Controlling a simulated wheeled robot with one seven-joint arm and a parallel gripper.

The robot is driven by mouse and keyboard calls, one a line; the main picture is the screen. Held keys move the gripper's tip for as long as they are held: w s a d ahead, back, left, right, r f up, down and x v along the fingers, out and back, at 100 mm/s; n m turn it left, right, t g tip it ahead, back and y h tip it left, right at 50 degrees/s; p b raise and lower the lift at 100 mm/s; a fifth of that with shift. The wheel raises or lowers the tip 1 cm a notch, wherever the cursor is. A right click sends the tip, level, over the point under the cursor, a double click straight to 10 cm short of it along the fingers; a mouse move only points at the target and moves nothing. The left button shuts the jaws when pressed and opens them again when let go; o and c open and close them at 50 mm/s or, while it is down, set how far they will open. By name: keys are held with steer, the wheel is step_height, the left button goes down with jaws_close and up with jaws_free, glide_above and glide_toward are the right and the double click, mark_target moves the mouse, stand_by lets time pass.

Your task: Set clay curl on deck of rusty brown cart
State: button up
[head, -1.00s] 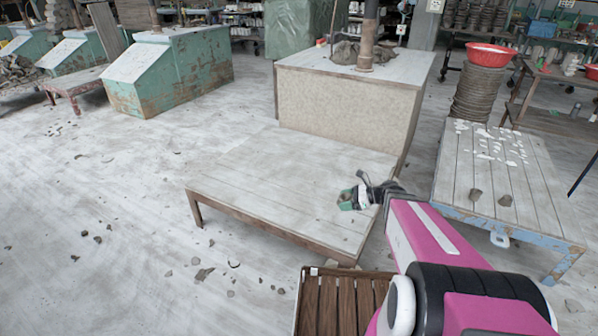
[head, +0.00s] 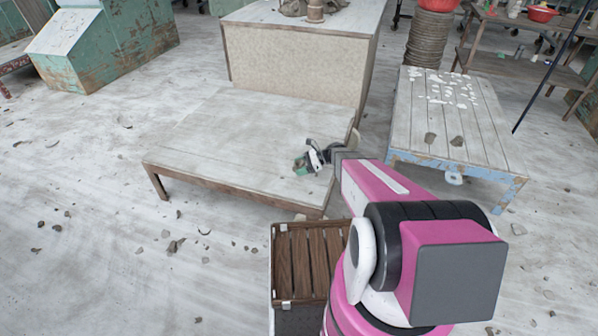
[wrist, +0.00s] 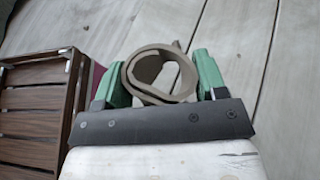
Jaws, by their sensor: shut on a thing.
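The clay curl (wrist: 134,82), a grey-brown rolled strip, sits between the green jaws of my gripper (wrist: 160,82) in the wrist view, which are shut on it. In the head view my gripper (head: 305,164) is above the right part of a low wooden table; the curl is too small to make out there. A box-like thing with a brown slatted top and metal corners (head: 308,258) stands nearer, below and left of my arm, and best fits the rusty brown cart. Its wheels are not visible. It also shows at the wrist view's left (wrist: 30,98), apart from my gripper.
The low wooden table (head: 215,135) has a bare top. A blue-edged table (head: 400,130) with white scraps and two brown pieces stands at right. A large block (head: 290,60) stands behind. Clay scraps litter the left floor, which is otherwise open.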

steer(key=shift+w+d+f, duration=0.1)
steer(key=shift+w+f, duration=0.3)
steer(key=shift+w, duration=0.2)
steer(key=shift+w+f, duration=0.35)
steer(key=shift+w, duration=0.2)
steer(key=shift+f, duration=1.95)
steer(key=shift+f, duration=0.15)
steer(key=o, duration=1)
